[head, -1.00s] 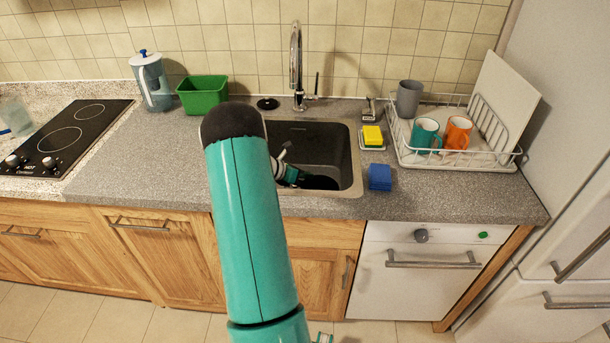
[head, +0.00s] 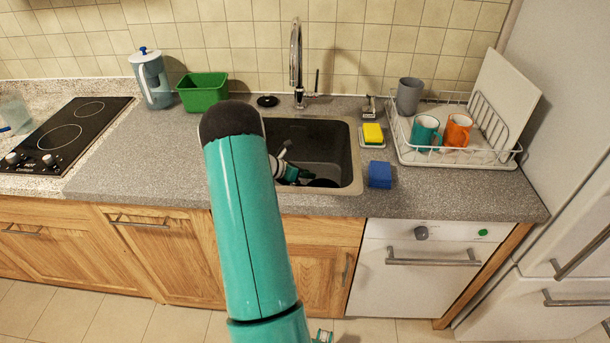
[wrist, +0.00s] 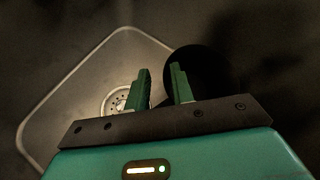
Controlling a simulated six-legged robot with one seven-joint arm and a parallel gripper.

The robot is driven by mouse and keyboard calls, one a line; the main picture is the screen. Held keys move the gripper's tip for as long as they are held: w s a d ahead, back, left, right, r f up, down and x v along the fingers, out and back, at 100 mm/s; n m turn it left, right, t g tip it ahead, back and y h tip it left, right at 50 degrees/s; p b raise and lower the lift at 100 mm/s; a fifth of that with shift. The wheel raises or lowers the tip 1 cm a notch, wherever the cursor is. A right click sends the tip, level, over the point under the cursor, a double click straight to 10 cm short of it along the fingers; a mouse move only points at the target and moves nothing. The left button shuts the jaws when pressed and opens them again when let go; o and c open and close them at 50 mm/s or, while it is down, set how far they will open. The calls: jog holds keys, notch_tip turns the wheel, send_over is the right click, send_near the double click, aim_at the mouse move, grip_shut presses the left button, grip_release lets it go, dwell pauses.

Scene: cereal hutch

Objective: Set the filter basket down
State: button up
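My gripper (wrist: 161,68) points down into the sink, where it also shows in the head view (head: 299,178). Its two green fingers stand apart with a visible gap. A black round thing (wrist: 212,78), likely the filter basket, lies behind and right of the right finger. Its left edge passes between the fingers; I cannot tell whether it touches them or the sink floor. In the head view a dark round shape (head: 322,183) shows low in the sink beside the gripper. A silver perforated drain (wrist: 117,100) sits in the sink floor, partly hidden by the left finger.
The sink (head: 340,129) has walls close around my gripper, with a faucet (head: 297,62) behind. A blue sponge (head: 380,175), a yellow sponge (head: 373,133) and a dish rack (head: 462,164) stand to the right.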

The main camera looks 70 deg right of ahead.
jog(key=v, duration=1.2)
jog(key=shift+r, duration=0.35)
